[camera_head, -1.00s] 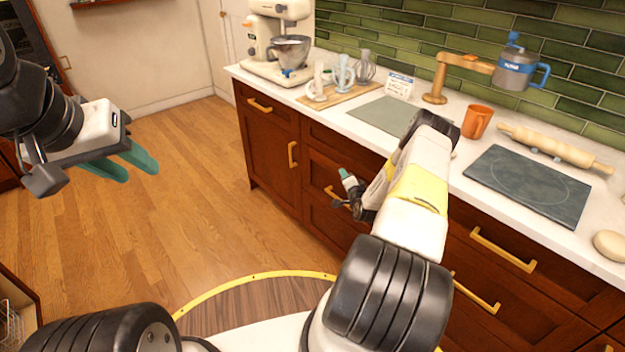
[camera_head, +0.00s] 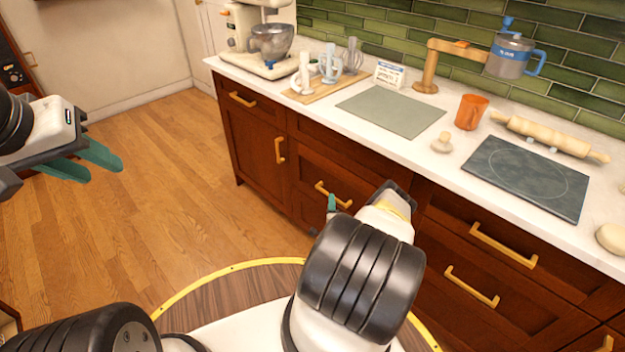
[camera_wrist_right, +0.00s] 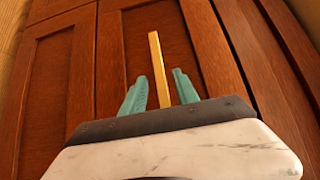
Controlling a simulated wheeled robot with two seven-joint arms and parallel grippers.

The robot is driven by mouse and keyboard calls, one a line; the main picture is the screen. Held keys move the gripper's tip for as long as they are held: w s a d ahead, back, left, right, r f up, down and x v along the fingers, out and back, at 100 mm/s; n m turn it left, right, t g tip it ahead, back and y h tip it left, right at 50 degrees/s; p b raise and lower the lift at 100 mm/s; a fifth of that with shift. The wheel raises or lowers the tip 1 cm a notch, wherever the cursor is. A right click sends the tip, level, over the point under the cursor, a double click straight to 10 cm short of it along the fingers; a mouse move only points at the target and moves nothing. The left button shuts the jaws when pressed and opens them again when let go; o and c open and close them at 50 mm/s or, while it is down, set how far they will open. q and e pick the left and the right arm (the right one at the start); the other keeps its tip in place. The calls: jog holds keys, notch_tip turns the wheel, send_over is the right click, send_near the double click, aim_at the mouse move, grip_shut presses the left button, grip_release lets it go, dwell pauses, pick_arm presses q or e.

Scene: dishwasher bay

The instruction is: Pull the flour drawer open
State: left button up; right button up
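Dark red wooden drawer fronts with gold bar handles line the counter; I can read no flour label. One gold handle (camera_head: 333,195) is on a front left of my right arm. My right gripper (camera_wrist_right: 160,77) is at this front; in the head view mostly one teal finger shows, the rest hidden behind my arm. In the right wrist view a gold handle (camera_wrist_right: 158,60) runs between its two teal fingers, with gaps on both sides. The right gripper is open. My left gripper (camera_head: 103,172) is open and empty over the floor at the left.
Other gold handles are on the right drawers (camera_head: 502,246) and the left cupboard door (camera_head: 279,150). The counter (camera_head: 405,148) above holds a mixer, an orange mug, a rolling pin and a dark slab. The wooden floor (camera_head: 160,180) left of the cabinets is clear.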

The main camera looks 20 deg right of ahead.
jog(key=shift+x, duration=1.05)
jog(key=shift+c, duration=0.5)
grip_shut()
